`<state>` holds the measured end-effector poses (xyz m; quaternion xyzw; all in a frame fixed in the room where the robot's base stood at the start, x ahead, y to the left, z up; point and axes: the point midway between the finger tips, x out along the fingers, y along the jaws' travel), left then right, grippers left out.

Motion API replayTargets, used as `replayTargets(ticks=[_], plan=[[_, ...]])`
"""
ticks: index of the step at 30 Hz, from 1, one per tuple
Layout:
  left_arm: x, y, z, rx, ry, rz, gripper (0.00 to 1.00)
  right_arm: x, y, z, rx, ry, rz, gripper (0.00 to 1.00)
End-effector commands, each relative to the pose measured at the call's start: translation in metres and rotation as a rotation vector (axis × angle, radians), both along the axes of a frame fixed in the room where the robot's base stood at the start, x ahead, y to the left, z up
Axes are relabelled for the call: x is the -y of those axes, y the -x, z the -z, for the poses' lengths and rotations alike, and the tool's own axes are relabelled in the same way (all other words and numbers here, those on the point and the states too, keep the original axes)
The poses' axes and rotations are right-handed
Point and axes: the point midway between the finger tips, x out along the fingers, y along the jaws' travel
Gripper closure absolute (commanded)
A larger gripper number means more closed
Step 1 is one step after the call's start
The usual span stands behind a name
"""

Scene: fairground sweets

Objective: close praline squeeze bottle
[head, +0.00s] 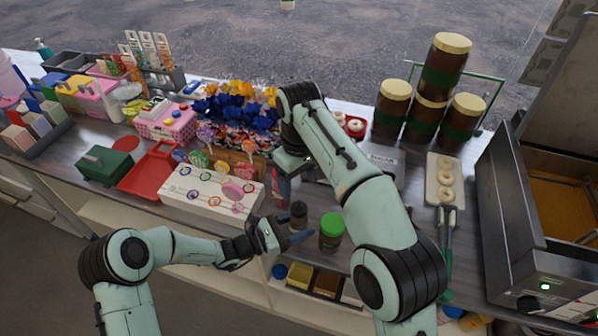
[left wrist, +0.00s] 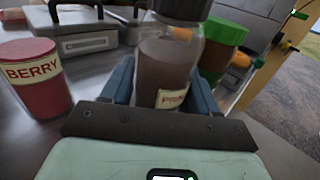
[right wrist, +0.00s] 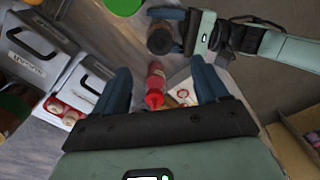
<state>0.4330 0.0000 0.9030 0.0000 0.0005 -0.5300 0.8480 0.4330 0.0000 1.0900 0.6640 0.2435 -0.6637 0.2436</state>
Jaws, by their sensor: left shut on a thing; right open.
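The praline squeeze bottle (left wrist: 165,75) stands upright, brown inside, with a partly hidden label. A dark top (left wrist: 184,8) shows at the upper frame edge; I cannot tell whether it is fully seated. In the head view the bottle (head: 298,213) stands on the counter, and from above it shows dark in the right wrist view (right wrist: 160,39).
A green-lidded jar (head: 332,226) stands just right of the praline bottle. The berry bottle (left wrist: 36,78) is beside it, with lidded metal containers (left wrist: 85,32) behind. A white lollipop stand (head: 212,190) is on the left. Stacked brown jars (head: 430,100) stand at the back right.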

Motion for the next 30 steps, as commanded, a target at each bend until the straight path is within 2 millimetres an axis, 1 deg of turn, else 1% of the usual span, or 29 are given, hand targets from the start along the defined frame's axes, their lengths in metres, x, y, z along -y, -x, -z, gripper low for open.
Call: replayTargets(ticks=[1,3,7,12,18,19,20,21,22,30], plan=[[0.000,0.000,0.000,0.000,0.001,0.000,0.95,0.000,0.000,-0.008,0.002,-0.002,0.000,0.27],[0.000,0.000,0.000,0.000,0.001,0.000,0.95,0.000,-0.001,-0.015,0.002,-0.001,0.000,0.27],[0.000,0.000,0.000,0.000,0.001,0.000,0.95,0.000,0.000,-0.024,0.001,-0.001,-0.001,0.27],[0.000,0.000,0.000,0.000,0.001,0.000,0.95,0.000,0.000,-0.028,-0.001,0.001,-0.001,0.27],[0.000,0.000,0.000,0.000,0.001,0.000,0.95,0.000,0.000,-0.028,-0.001,0.001,-0.001,0.27],[0.000,0.000,0.000,0.000,0.001,0.000,0.37,0.000,0.000,-0.028,0.000,0.000,-0.001,0.27],[0.000,0.000,0.000,0.000,0.001,0.000,0.27,0.000,0.000,-0.028,0.000,0.000,-0.001,0.27],[0.000,0.000,0.000,0.000,0.001,0.000,0.14,0.000,0.000,-0.028,0.000,0.000,-0.001,0.27],[0.000,0.000,0.000,0.000,0.001,0.000,0.11,0.000,0.000,-0.028,0.000,0.000,-0.001,0.27],[0.000,0.000,0.000,0.000,0.000,0.000,0.11,0.000,0.000,-0.028,0.000,0.000,0.000,0.27]])
